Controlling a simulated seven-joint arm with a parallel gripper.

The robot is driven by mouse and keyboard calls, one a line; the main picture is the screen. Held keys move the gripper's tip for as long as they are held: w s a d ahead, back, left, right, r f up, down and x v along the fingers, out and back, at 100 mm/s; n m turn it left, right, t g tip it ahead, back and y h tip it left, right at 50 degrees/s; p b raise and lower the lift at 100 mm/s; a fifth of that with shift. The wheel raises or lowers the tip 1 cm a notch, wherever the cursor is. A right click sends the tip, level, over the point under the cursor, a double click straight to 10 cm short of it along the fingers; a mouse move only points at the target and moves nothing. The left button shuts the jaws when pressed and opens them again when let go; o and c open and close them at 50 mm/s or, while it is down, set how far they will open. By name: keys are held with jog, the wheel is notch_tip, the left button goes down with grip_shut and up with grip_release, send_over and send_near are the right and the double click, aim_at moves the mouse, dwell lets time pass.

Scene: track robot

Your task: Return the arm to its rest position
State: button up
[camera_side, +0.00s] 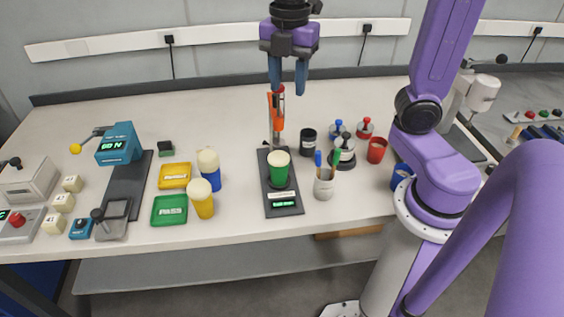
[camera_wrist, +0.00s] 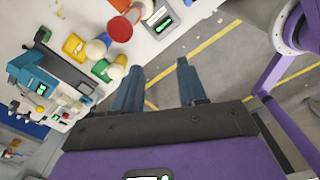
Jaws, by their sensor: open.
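My gripper (camera_side: 288,91) hangs at the top centre of the side view, its two blue fingers pointing down and spread apart. Nothing is between them. In the wrist view my gripper (camera_wrist: 158,64) also shows open and empty, with the floor behind the fingers. In the side view the fingertips appear just above an upright stand with an orange part (camera_side: 276,112) and a red top. I cannot tell how far apart in depth they are.
Yellow (camera_side: 175,184) and green (camera_side: 157,219) trays lie left of centre, beside white-topped yellow (camera_side: 201,206) and blue (camera_side: 214,182) cups. A pen holder (camera_side: 323,190), black cup (camera_side: 308,146) and red cup (camera_side: 376,156) stand right. The table's back middle is clear.

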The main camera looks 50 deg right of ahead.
jog(key=s+f+m, duration=0.4)
jog(key=s+f, duration=0.1)
jog(key=s, duration=0.3)
jog(key=s+f+m, duration=0.4)
jog(key=s, duration=0.4)
jog(key=shift+f, duration=0.4)
jog(key=shift+d, duration=0.1)
